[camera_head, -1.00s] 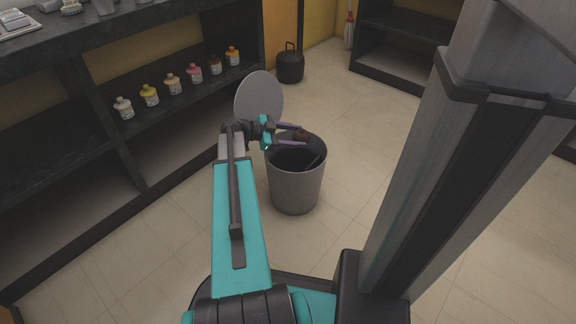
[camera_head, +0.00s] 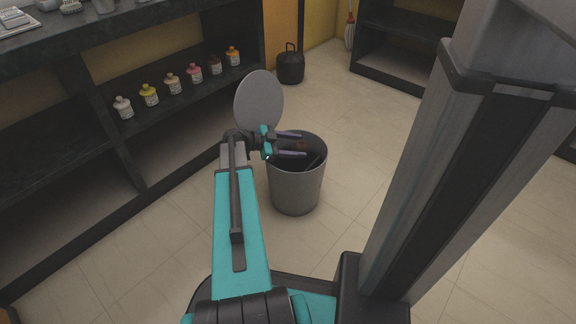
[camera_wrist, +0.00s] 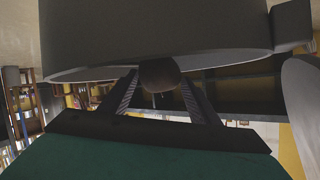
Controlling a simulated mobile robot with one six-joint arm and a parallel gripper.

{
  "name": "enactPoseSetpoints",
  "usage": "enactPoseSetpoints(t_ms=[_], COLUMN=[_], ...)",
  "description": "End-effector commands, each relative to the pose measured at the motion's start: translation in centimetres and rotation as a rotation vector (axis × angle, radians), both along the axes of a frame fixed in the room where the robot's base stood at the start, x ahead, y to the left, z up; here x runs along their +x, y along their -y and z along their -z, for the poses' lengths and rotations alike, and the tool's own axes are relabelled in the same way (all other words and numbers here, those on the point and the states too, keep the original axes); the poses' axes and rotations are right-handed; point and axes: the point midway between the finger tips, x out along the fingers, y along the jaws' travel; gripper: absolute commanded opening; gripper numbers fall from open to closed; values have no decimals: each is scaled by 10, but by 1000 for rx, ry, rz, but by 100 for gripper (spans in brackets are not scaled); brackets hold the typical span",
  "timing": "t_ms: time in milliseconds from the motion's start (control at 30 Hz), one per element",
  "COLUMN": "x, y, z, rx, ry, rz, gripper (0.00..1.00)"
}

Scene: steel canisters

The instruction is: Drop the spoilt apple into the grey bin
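The grey bin (camera_head: 296,190) stands on the floor with its round lid (camera_head: 259,100) raised behind it. My gripper (camera_head: 304,145) is over the bin's mouth, its two fingers spread apart and open. The dark brown apple (camera_head: 302,146) shows dimly between the fingers in the head view, within the outline of the bin's opening. In the wrist view the apple (camera_wrist: 159,75) is between the finger ends, against the bin's rim (camera_wrist: 225,58). It looks free of the fingers; whether it touches anything is unclear. The bin's bottom is hidden.
A dark shelf unit (camera_head: 100,150) runs along the left, with several small bottles (camera_head: 150,95) on it. A black canister (camera_head: 290,66) stands on the floor behind the bin. The tiled floor right of the bin is clear.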

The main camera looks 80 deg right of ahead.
Motion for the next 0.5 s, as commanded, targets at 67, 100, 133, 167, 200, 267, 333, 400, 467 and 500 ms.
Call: enactPoseSetpoints(t_ms=[67, 100, 133, 167, 200, 267, 333, 400, 467, 500], x=[0, 0, 0, 0, 0, 0, -1, -1, -1, -1], y=[0, 0, 0, 0, 0, 0, 0, 0, 0, 0], z=[0, 0, 0, 0, 0, 0, 0, 0, -2, -3], rx=[0, 0, 0, 0, 0, 0, 1, 1, 0, 0], ry=[0, 0, 0, 0, 0, 0, 1, 1, 0, 1], rz=[0, 0, 0, 1, 1, 1, 1, 1, 1, 1], gripper=[70, 74, 74, 74, 74, 74, 74, 74, 74, 74])
